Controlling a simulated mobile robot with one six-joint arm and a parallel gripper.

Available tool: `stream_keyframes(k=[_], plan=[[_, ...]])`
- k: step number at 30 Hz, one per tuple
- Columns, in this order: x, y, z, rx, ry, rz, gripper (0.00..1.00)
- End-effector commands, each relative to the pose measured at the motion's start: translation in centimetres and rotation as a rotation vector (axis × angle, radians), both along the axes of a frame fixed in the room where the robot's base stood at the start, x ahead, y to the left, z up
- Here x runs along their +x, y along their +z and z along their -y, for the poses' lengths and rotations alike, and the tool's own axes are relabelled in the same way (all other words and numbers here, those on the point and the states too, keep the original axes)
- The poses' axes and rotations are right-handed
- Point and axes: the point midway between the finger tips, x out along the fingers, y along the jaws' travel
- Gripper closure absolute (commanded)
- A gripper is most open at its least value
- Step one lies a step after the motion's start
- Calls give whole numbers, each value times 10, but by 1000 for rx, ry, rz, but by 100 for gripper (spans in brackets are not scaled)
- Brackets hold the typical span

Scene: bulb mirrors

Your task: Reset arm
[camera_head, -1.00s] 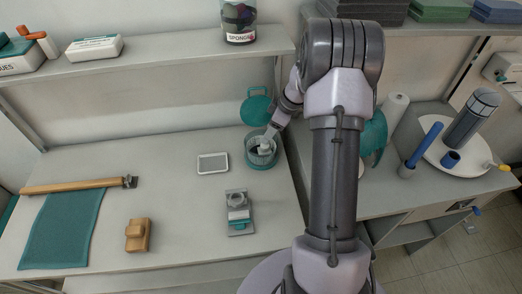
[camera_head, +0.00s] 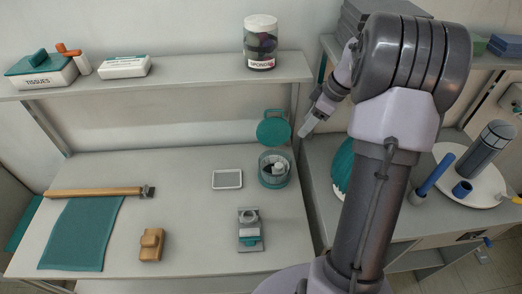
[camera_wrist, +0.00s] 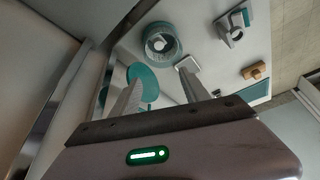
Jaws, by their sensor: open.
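My gripper (camera_head: 307,128) is raised in the air to the right of the left table, near the end of the shelf, and holds nothing. In the wrist view its two fingers (camera_wrist: 162,92) are apart with nothing between them. A teal-rimmed glass jar (camera_head: 274,169) stands on the table with its teal lid (camera_head: 273,128) swung up behind it. A whitish thing and something dark lie inside the jar. The jar also shows in the wrist view (camera_wrist: 161,44), below and beyond my fingers.
A white-framed tile (camera_head: 227,179), a grey device (camera_head: 250,230), a wooden block (camera_head: 151,245) and a teal cloth (camera_head: 82,234) with a wooden-handled tool (camera_head: 95,192) lie on the table. A shelf (camera_head: 200,85) above holds a sponge jar (camera_head: 260,42). A white round tray (camera_head: 478,186) stands right.

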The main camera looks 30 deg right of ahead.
Motion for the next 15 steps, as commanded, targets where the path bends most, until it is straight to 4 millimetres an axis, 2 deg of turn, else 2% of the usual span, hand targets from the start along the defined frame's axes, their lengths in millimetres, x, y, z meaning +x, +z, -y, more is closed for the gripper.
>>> stream_keyframes(k=[3,5,8,10,12,14,15], plan=[[0,1,-2,0,-3,-1,47],[2,7,-16,0,-25,-5,47],[-1,28,-75,8,-135,-25,47],[-16,43,-135,25,-259,-38,47],[-43,51,-193,55,-398,-39,47],[-73,51,-236,94,-518,-33,47],[-94,48,-260,124,-593,-27,47]])
